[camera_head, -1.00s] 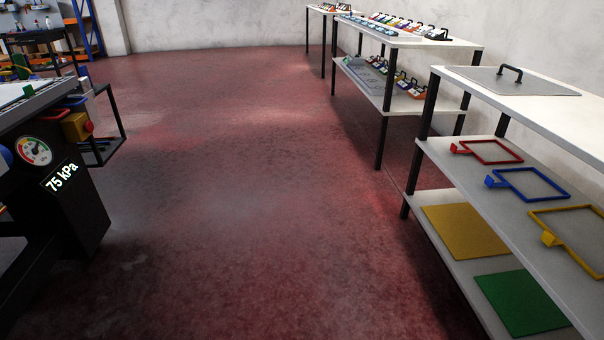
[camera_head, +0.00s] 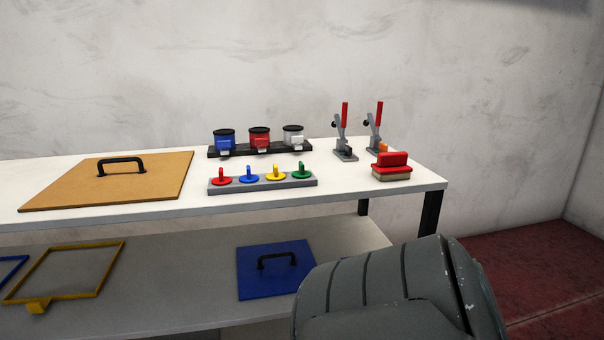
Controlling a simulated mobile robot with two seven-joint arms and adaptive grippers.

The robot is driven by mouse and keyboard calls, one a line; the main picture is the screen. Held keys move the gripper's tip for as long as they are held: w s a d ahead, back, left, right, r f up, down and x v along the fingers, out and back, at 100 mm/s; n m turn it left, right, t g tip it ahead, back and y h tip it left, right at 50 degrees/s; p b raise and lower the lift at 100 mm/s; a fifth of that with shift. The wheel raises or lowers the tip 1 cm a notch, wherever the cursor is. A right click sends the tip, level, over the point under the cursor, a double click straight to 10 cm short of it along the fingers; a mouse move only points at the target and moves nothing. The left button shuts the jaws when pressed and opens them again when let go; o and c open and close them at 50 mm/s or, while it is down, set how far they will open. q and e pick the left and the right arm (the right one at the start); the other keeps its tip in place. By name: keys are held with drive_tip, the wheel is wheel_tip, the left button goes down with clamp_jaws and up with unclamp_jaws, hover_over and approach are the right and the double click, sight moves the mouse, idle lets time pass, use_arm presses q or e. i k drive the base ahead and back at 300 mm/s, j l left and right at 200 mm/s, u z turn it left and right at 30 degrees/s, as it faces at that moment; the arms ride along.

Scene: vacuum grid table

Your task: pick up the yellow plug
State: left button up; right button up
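The yellow plug (camera_head: 276,172) has a round base and an upright tab. It sits on a grey rack (camera_head: 262,186) on the white table's upper shelf, between a blue plug (camera_head: 249,174) on its left and a green plug (camera_head: 302,170) on its right. A red plug (camera_head: 221,177) is at the rack's left end. Neither of my grippers shows in the view. A dark grey rounded part, apparently one of my arm links, fills the lower right and hides part of the lower shelf.
Behind the rack stand blue, red and clear jars (camera_head: 259,138) on a black tray. Two red-handled clamps (camera_head: 344,135) and a red brush (camera_head: 391,167) are to the right. An orange-brown board (camera_head: 112,182) lies left. The lower shelf holds a blue panel (camera_head: 275,272) and yellow frame (camera_head: 66,272).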

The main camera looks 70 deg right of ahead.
sight(274, 176)
drive_tip(key=z, duration=2.1)
